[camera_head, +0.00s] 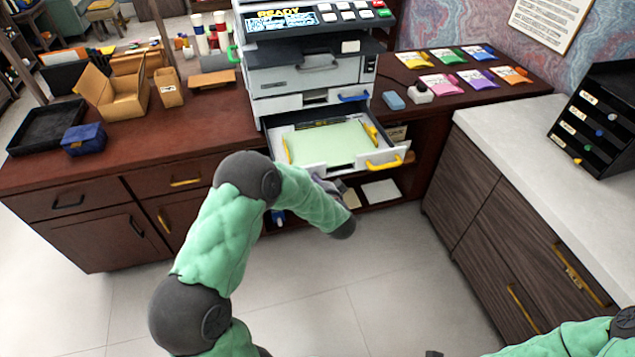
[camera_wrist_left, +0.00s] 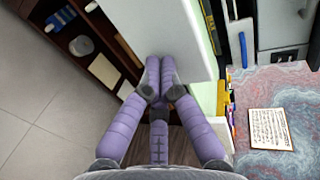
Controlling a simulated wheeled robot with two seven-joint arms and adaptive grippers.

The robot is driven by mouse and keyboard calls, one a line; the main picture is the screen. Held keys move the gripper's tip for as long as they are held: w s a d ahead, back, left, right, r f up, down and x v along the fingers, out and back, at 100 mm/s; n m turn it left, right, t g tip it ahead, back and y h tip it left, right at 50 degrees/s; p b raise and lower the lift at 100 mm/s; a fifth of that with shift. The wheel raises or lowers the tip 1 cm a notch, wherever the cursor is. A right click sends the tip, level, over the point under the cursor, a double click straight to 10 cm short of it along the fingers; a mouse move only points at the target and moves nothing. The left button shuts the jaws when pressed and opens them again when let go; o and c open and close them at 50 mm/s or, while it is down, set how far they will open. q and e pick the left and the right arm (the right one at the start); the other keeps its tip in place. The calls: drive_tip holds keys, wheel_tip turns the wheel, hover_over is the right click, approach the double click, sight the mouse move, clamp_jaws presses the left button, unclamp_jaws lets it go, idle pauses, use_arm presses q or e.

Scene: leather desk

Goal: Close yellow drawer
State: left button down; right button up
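The yellow drawer (camera_head: 303,157) is the white lower tray of the printer, with a yellow handle (camera_head: 384,163) on its front. It is pulled out, with pale green paper inside and yellow guides. My left gripper (camera_head: 330,186) is just in front of the drawer front, left of the handle, partly hidden by my arm. In the left wrist view its purple fingers (camera_wrist_left: 160,92) are drawn together with nothing between them. The tips are at or very near a white panel (camera_wrist_left: 165,35), seemingly the drawer front; contact is unclear. My right gripper does not show; only its arm does.
The printer (camera_head: 310,75) stands in the brown desk, with a blue-handled drawer (camera_head: 335,97) shut above the open one. An open shelf with papers (camera_head: 381,193) lies below. A white-topped cabinet (camera_head: 540,140) stands at the right. The tiled floor in front is clear.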

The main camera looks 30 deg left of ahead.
sight(300, 138)
use_arm(q)
drive_tip(key=w+a+p, duration=0.1)
drive_tip(key=w+a, duration=0.3)
drive_tip(key=a, duration=0.1)
drive_tip(key=w+a+p, duration=0.2)
drive_tip(key=w+a, duration=0.3)
drive_tip(key=w+a+p, duration=0.2)
drive_tip(key=w+a, duration=0.2)
drive_tip(key=a, duration=0.2)
drive_tip(key=shift+w, duration=0.3)
drive_tip(key=w+a, duration=0.2)
drive_tip(key=a, duration=0.1)
drive_tip(key=w+a+p, duration=0.1)
drive_tip(key=w+a, duration=0.2)
drive_tip(key=shift+w, duration=0.1)
drive_tip(key=shift+w+a, duration=0.15)
drive_tip(key=shift+a, duration=0.05)
drive_tip(key=shift+a+r, duration=0.1)
drive_tip(key=shift+r, duration=0.1)
drive_tip(key=shift+p, duration=0.35)
